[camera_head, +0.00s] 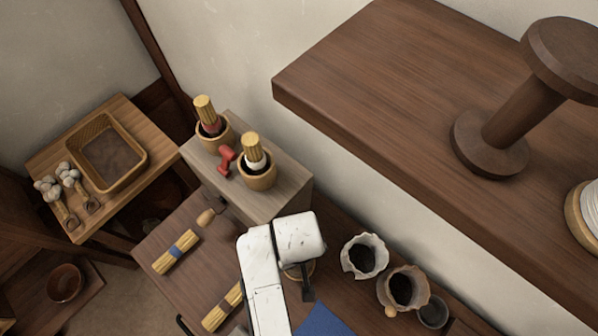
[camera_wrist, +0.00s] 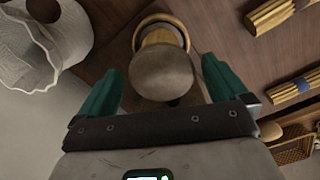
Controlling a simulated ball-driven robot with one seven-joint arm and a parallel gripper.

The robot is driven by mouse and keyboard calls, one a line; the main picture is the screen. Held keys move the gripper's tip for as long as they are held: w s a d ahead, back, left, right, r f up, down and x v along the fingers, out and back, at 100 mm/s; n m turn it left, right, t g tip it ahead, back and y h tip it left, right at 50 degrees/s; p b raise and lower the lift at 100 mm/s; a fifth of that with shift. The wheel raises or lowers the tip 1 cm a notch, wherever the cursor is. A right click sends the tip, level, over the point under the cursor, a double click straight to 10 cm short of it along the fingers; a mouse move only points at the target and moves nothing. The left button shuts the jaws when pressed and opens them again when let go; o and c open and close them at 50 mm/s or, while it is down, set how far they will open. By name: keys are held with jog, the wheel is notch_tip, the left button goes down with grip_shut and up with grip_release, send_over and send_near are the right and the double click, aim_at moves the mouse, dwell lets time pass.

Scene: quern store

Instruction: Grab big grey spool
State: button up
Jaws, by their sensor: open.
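My gripper (camera_wrist: 161,66) is open, its two green fingers apart on either side of a round-topped grey-brown object (camera_wrist: 162,75). This object has a pale wooden part and a ring-like rim behind it. I cannot tell whether it is the big grey spool. In the head view my gripper (camera_head: 305,272) is over the low table, and the object beneath is mostly hidden. A large dark brown spool (camera_head: 522,112) stands upright on the high shelf. A spool with white winding (camera_head: 592,212) is cut off at the right edge. A small red spool (camera_head: 227,160) lies on the grey box.
The high shelf (camera_head: 390,85) overhangs the right side. Crumpled-rim pots (camera_head: 364,256) stand right of my gripper; one white pot (camera_wrist: 40,45) is close to the left finger. Straw bundles (camera_head: 177,252) lie on the low table (camera_head: 215,270). Brush pots (camera_head: 258,175) stand on the box (camera_head: 290,190).

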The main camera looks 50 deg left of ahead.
notch_tip(320, 180, down, 5)
jog(key=shift+s+a+r, duration=0.1)
dwell(0.3)
jog(key=c, duration=1.1)
